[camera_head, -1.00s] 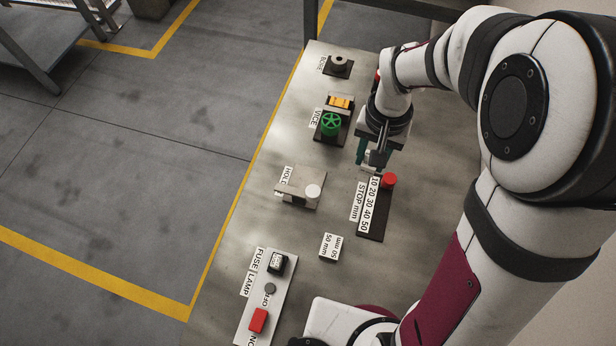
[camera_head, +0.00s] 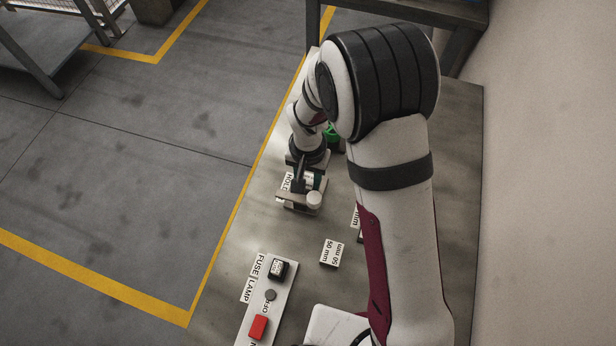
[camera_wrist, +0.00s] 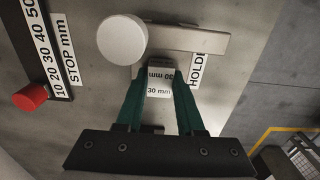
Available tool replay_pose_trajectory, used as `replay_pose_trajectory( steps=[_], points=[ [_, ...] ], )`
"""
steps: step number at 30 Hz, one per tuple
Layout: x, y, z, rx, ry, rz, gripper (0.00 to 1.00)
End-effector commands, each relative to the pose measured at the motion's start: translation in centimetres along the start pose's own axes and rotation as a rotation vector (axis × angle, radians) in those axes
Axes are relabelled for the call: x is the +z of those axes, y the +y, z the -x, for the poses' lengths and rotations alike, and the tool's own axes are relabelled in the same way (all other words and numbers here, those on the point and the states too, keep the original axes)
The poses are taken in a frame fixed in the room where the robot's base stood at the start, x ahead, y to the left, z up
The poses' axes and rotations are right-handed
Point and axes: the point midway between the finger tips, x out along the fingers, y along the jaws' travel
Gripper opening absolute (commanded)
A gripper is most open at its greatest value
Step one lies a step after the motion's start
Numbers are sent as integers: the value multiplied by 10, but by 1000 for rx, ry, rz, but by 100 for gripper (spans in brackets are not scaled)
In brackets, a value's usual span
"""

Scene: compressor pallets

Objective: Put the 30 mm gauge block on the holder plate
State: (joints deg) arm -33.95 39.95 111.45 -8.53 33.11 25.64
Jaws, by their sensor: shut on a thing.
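The 30 mm gauge block (camera_wrist: 159,82) is a small pale block marked "30 mm", between the teal fingertips of my gripper (camera_wrist: 160,84) in the wrist view. The gripper is shut on it. The holder plate (camera_wrist: 190,39) is a light grey plate with a white round knob (camera_wrist: 122,38) and a "HOLDE..." label beside it. In the head view my gripper (camera_head: 307,184) is over the holder plate (camera_head: 295,205), hiding much of it. I cannot tell whether the block touches the plate.
A dark stop rail (camera_wrist: 45,50) with numbers and a red knob (camera_wrist: 30,97) lies to the left in the wrist view. A 50 mm block (camera_head: 331,252) and a fuse and lamp panel (camera_head: 264,296) are nearer in the head view. My arm covers part of the bench.

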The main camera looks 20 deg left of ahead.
Motion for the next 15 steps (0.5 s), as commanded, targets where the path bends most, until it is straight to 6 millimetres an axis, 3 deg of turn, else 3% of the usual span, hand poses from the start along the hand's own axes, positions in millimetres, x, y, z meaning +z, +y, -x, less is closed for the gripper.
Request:
replay_pose_trajectory(
  steps=[4,5,9,15],
  points=[
    [0,0,-3,0,0,0,0],
    [0,0,-3,0,0,0,42],
    [0,0,-2,0,0,0,67],
    [0,0,-2,0,0,0,67]
  ],
)
